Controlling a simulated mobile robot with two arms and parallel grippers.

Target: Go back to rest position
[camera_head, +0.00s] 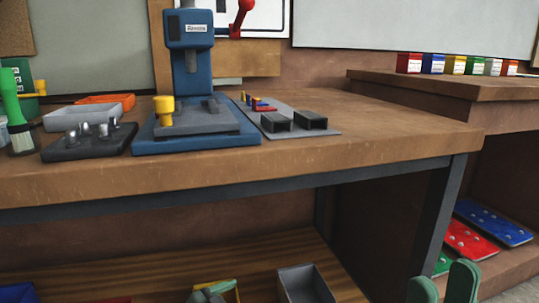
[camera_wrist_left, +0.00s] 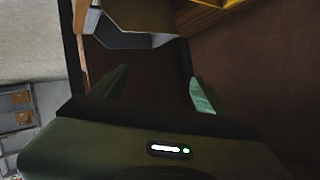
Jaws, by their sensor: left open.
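A wooden workbench (camera_head: 350,160) carries a blue press (camera_head: 190,100), a dark tray (camera_head: 88,145) and a grey plate (camera_head: 285,115). Its lower shelf (camera_head: 150,265) holds a grey bin (camera_head: 305,284). A side shelf holds red (camera_head: 470,240) and blue (camera_head: 495,222) plates.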

